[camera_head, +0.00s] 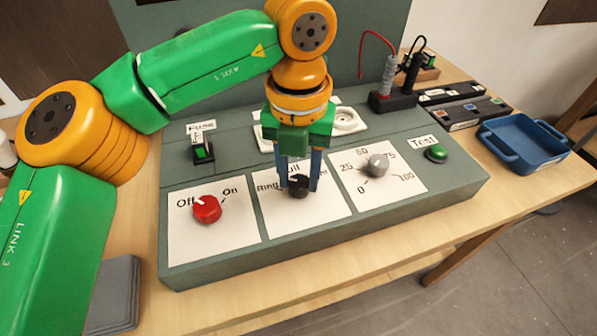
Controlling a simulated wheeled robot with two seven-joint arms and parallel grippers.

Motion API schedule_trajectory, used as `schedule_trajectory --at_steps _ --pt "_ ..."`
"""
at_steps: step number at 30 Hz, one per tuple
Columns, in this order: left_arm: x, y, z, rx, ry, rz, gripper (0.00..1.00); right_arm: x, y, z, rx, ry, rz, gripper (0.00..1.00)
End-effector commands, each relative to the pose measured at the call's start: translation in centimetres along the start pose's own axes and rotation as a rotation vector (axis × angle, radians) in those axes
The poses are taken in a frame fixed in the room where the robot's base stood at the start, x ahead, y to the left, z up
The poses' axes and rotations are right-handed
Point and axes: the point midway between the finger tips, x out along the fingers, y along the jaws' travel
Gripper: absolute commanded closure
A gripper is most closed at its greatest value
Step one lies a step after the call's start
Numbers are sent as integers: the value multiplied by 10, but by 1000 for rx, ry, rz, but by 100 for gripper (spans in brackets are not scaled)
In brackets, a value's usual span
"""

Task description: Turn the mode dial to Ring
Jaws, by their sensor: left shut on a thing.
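The mode dial is a black knob (298,185) on the middle white panel (300,219) of the grey-green console. The label "Ring" shows at its left and part of "Full" above it; the label at its right is mostly covered. My left gripper (299,184) points down at the dial, with its blue fingers shut on either side of the knob. The fingers hide part of the knob, and I cannot clearly tell where its pointer aims. My right gripper is not in view.
A red Off/On knob (206,209) is left of the dial, and a grey numbered knob (377,165) right of it. A green Test button (436,153), a Fuse switch (203,152) and a blue tray (524,143) are nearby. A black block (392,101) holds probes at the back.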

Motion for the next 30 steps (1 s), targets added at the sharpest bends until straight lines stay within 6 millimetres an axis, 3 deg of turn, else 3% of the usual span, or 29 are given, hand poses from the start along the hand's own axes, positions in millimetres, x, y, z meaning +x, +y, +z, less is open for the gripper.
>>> schedule_trajectory --at_steps 7,8,10,11,20,30 --pt "-2 0 1 -3 -6 -1 100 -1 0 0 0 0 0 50" --pt "-2 0 1 -3 -6 -2 51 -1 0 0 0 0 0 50" --pt "-2 0 1 -2 -5 -1 32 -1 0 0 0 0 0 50" --pt "-2 0 1 -2 -4 -1 29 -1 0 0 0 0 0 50" --pt "-4 0 1 -1 -3 -1 29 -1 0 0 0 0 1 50" --pt "-68 0 1 -2 -4 -1 29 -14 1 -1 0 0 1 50"
